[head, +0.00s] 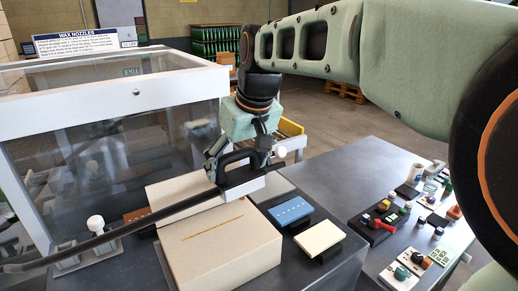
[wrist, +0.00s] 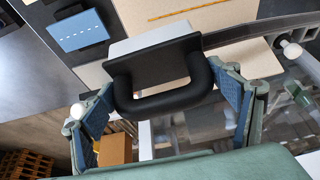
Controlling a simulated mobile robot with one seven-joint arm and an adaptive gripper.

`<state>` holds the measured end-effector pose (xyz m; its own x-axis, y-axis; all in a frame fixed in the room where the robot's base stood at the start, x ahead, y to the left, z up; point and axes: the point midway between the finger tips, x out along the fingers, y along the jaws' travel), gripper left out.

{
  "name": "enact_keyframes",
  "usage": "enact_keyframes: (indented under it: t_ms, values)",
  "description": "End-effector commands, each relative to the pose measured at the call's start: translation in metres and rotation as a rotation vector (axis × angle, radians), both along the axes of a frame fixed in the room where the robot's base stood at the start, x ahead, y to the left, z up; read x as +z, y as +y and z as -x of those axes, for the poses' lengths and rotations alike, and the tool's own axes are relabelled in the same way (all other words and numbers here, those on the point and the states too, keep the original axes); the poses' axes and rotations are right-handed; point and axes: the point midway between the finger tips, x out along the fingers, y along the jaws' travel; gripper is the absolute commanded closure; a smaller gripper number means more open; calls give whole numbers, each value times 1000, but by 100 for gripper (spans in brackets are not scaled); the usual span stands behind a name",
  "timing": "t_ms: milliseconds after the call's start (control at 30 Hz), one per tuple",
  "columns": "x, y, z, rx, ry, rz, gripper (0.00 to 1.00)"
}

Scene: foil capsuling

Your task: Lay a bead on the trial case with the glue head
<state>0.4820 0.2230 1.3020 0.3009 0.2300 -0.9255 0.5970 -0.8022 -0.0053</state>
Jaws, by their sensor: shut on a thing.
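The glue head (head: 246,187) is a pale grey block under a black D-shaped handle, with a thick black hose running left from it. My gripper (head: 234,160) is shut on this handle; in the wrist view the handle (wrist: 160,103) sits between my gripper's blue-padded fingers (wrist: 165,95). The trial case appears to be the beige carton (head: 200,262) in front, with a thin amber line along its top; its top also shows in the wrist view (wrist: 135,14). The glue head is over the carton's back right area in the head view. Its underside and nozzle are hidden, so contact cannot be told.
A glass-walled enclosure with a white frame (head: 110,88) stands at the left. A blue panel (head: 290,212) and a cream panel (head: 319,238) lie right of the carton. A side bench (head: 335,180) holds several small parts. The hose crosses over the cartons.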

Motion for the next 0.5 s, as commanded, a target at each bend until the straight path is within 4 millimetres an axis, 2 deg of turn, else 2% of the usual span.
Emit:
enact_keyframes:
  t_ms: [33, 500]
  values:
    - [7, 0, -1, 0, -4, -2, 62]
    - [28, 1, -1, -2, -3, -2, 62]
